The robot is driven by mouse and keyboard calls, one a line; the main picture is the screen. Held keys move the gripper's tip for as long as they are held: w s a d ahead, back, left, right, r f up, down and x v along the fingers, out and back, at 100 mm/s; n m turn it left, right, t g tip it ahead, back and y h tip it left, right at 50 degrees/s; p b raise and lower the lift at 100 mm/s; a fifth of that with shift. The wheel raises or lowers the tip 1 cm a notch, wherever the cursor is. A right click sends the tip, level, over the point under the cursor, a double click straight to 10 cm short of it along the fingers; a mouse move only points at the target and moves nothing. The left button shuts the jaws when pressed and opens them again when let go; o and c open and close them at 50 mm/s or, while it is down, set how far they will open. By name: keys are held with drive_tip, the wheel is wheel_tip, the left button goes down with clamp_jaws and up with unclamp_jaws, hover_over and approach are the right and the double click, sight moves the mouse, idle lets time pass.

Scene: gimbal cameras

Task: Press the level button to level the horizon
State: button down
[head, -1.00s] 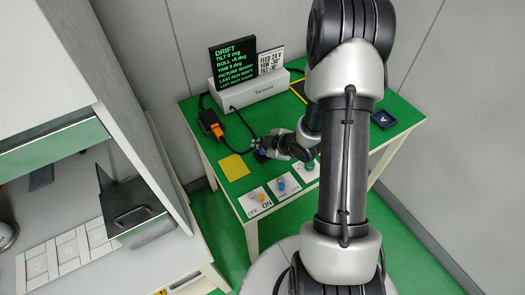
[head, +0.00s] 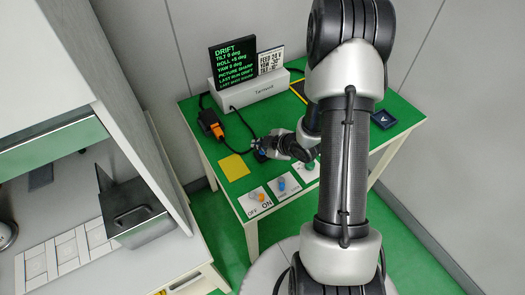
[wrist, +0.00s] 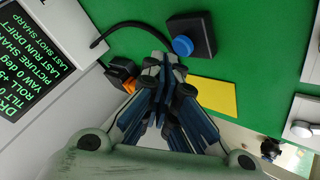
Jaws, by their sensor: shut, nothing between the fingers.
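A dark box with a round blue button (wrist: 183,45) sits on the green table top, with no label I can read. My gripper (wrist: 166,68) is shut and empty, its fingertips just short of the button in the wrist view. I cannot tell whether they touch it. In the head view my gripper (head: 264,151) is low over the table's left half, partly covering the dark box. The black screen (head: 234,67) shows green text: DRIFT, tilt 0, a positive roll whose digit is unclear, picture sharp.
A yellow square (head: 233,167) lies left of my gripper. A black box with an orange plug (head: 217,131) and cable is behind it. Switch plates (head: 255,202) line the front edge. A dark blue tray (head: 382,131) is at the right. A grey cabinet (head: 130,100) stands left.

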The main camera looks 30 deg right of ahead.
sight(261, 153)
drive_tip(key=shift+f, duration=0.35)
drive_tip(key=shift+f+b, duration=0.45)
drive_tip(key=shift+b, duration=0.25)
drive_tip(key=shift+r, duration=0.1)
idle(0.5)
drive_tip(key=shift+r+p, duration=0.65)
drive_tip(key=shift+r, duration=0.3)
drive_tip(key=shift+r+p, duration=2)
drive_tip(key=shift+r, duration=0.4)
